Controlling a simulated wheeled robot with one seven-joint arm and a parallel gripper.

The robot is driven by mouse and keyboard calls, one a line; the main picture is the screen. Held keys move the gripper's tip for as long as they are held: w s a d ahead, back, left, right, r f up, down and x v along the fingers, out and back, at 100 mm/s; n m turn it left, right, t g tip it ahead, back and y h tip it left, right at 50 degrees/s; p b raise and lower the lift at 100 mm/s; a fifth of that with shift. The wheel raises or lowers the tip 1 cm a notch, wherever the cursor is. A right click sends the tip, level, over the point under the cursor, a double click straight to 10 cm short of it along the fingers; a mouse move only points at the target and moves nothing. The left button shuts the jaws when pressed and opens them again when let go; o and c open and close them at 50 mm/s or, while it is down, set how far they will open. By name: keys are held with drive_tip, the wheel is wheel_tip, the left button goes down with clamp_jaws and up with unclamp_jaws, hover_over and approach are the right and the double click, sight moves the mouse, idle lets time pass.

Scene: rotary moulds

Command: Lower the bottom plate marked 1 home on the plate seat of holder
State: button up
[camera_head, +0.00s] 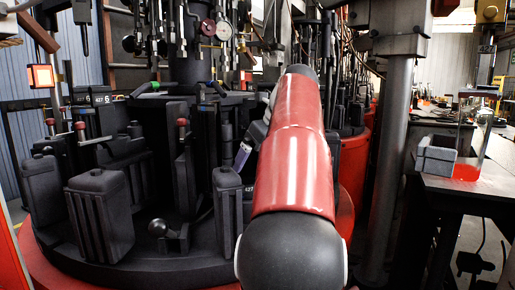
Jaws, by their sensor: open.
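My red arm reaches forward across the middle of the view and covers much of what lies beyond it. A part of my gripper (243,155) shows at the arm's left edge, close to the dark mould parts; it is open. Its fingertips are mostly hidden. I cannot make out the bottom plate marked 1. The plate seat of the holder cannot be told apart among the black parts on the round machine (130,262), and may be behind my arm.
Black mould halves (100,215) stand upright on the round machine at left, with red-knobbed levers (182,140) among them. Gauges (223,31) and rods hang above. A thick grey column (388,170) stands right of my arm. A dark bench (470,187) at right bears a glass vessel (474,125).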

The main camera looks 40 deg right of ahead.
wheel_tip(320, 180, up, 6)
drive_tip(key=shift+r+p, duration=0.25)
drive_tip(key=shift+p, duration=0.1)
idle(0.4)
drive_tip(key=shift+s, duration=0.1)
idle(0.4)
